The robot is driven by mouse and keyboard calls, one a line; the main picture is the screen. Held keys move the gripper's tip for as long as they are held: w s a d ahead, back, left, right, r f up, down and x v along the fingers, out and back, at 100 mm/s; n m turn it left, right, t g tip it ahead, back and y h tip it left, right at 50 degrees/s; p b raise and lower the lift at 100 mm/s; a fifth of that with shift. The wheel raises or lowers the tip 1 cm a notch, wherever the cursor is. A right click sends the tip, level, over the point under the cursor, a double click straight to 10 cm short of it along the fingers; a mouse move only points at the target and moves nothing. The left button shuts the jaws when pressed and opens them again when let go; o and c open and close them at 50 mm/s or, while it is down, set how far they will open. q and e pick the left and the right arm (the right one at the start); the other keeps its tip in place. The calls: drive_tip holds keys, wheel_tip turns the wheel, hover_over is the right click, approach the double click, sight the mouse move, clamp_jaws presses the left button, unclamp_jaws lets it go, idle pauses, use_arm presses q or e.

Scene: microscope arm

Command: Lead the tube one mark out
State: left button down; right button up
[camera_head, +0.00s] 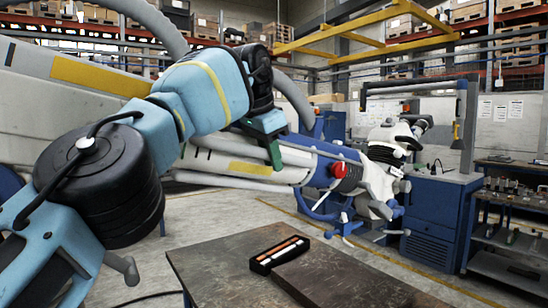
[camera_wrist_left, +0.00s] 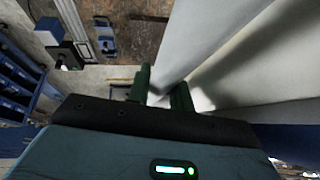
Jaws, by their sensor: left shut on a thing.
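A long white tube (camera_head: 285,157) slopes down from left to right, with a yellow band and small dark marks on it. Its right part meets a blue sleeve (camera_head: 322,174) with a red knob (camera_head: 339,170). A white microscope head (camera_head: 385,178) hangs at the far end. My left gripper (camera_head: 271,149) has green fingers at the tube, left of the blue sleeve; it is shut on it. In the left wrist view, the fingers (camera_wrist_left: 163,88) stand on either side of a narrow white part. My arm hides part of the tube. My right gripper is out of view.
A dark table (camera_head: 225,275) stands below, with a black tray (camera_head: 280,254) holding orange and white pieces. A blue cabinet (camera_head: 433,220) and a shelf cart (camera_head: 510,235) stand at right.

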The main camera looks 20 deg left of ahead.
use_arm(q)
drive_tip(key=shift+r, duration=0.25)
drive_tip(key=c, duration=1.3)
unclamp_jaws()
drive_tip(key=shift+d+f, duration=0.1)
drive_tip(key=shift+o, duration=0.2)
drive_tip(key=shift+w+f, duration=0.1)
